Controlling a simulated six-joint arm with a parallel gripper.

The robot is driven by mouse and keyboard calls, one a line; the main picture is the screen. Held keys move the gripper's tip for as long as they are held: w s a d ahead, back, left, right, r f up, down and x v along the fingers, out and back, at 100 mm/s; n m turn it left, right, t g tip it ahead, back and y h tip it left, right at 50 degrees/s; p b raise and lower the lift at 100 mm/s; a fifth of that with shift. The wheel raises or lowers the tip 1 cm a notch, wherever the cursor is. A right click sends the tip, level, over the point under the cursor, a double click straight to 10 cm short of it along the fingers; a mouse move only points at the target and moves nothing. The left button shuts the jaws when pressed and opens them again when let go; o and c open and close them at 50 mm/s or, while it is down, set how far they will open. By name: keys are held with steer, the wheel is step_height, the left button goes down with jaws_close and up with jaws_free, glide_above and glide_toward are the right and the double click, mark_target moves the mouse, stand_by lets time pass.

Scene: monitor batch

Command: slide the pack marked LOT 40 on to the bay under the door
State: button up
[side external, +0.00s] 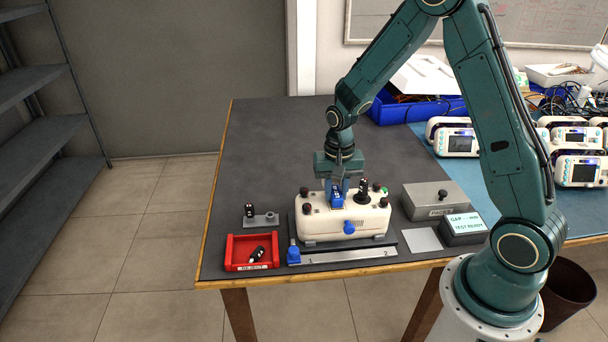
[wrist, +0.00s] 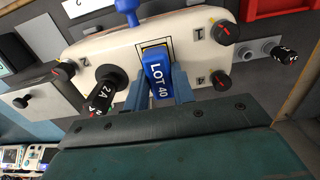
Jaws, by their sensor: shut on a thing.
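The blue pack marked LOT 40 (wrist: 157,80) is held between the two fingers of my gripper (wrist: 159,94) in the wrist view. In the side view the pack (side external: 337,198) sits at the top of the cream monitor (side external: 325,224), with my gripper (side external: 338,182) directly above it. A yellow-edged opening (wrist: 154,44) shows at the pack's far end; how far the pack is seated there I cannot tell. I cannot make out the door clearly.
A red tray (side external: 230,254) with a black pack stands front left. Another black pack (side external: 250,211) is on a grey bracket behind it. A metal rail (side external: 345,256) runs along the monitor's front. The table's back left is clear.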

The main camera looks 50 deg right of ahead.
steer(key=shift+f, duration=0.1)
steer(key=o, duration=1)
steer(key=shift+o, duration=0.2)
step_height(320, 180, up, 14)
stand_by(0.3)
